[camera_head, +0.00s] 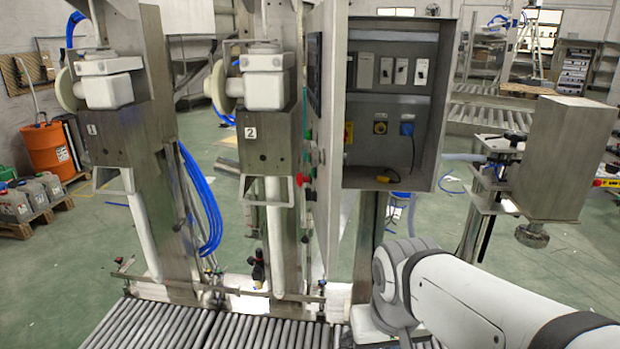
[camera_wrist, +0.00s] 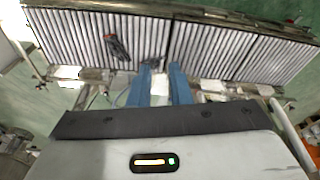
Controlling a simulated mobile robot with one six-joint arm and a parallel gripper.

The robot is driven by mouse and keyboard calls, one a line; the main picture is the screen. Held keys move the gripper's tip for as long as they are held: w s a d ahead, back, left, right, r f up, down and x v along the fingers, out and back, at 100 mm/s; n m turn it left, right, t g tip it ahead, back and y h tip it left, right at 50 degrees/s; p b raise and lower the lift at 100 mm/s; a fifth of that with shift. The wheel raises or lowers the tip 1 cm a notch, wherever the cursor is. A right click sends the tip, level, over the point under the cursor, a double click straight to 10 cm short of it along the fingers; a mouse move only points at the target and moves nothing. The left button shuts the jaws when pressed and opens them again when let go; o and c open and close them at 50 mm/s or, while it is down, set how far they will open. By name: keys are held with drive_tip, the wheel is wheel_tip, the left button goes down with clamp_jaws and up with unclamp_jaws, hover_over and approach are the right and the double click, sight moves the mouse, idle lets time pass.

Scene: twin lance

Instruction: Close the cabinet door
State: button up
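The grey metal cabinet (camera_head: 446,110) stands right of centre in the head view, with switches and sockets inside. Its door (camera_head: 331,120) stands wide open, hinged at the cabinet's left side and seen nearly edge-on. Buttons, one of them red, show on the door's outer face. My gripper's two blue fingers (camera_wrist: 162,72) show in the wrist view. They are apart, with nothing seen held between them. The wrist view looks toward the roller conveyor, and the door cannot be made out there. My gripper is not visible in the head view.
A roller conveyor (camera_head: 200,326) runs along the front. Two steel columns with blue hoses (camera_head: 205,200) stand left of the door. A steel box on a stand (camera_head: 567,150) is at right. An orange drum (camera_head: 52,148) is far left. Green floor (camera_head: 545,262) is open at right.

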drive_tip(key=w+a+r+h, duration=0.1)
drive_tip(key=w+a+r, duration=0.1)
drive_tip(key=w+r, duration=0.1)
drive_tip(key=w+a+r+h+p, duration=0.1)
drive_tip(key=w+a+r, duration=0.2)
drive_tip(key=r, duration=0.1)
drive_tip(key=w+a+r+h+p, duration=0.1)
drive_tip(key=w+a+r, duration=0.2)
drive_tip(key=shift+w+r, duration=0.25)
drive_tip(key=shift+w, duration=0.15)
clamp_jaws()
drive_tip(key=w+a+r+m+t+h+p, duration=0.1)
drive_tip(key=w+a+r, duration=0.1)
drive_tip(key=a+r, duration=0.25)
drive_tip(key=w+a+r+t+h+p, duration=0.1)
drive_tip(key=w+a+r, duration=0.2)
drive_tip(key=a, duration=0.2)
drive_tip(key=p, duration=0.2)
approach(325, 243)
drive_tip(key=a+x, duration=0.1)
drive_tip(key=x, duration=0.3)
drive_tip(key=shift+d+f, duration=0.5)
drive_tip(key=shift+d, duration=0.05)
drive_tip(key=shift+d, duration=0.15)
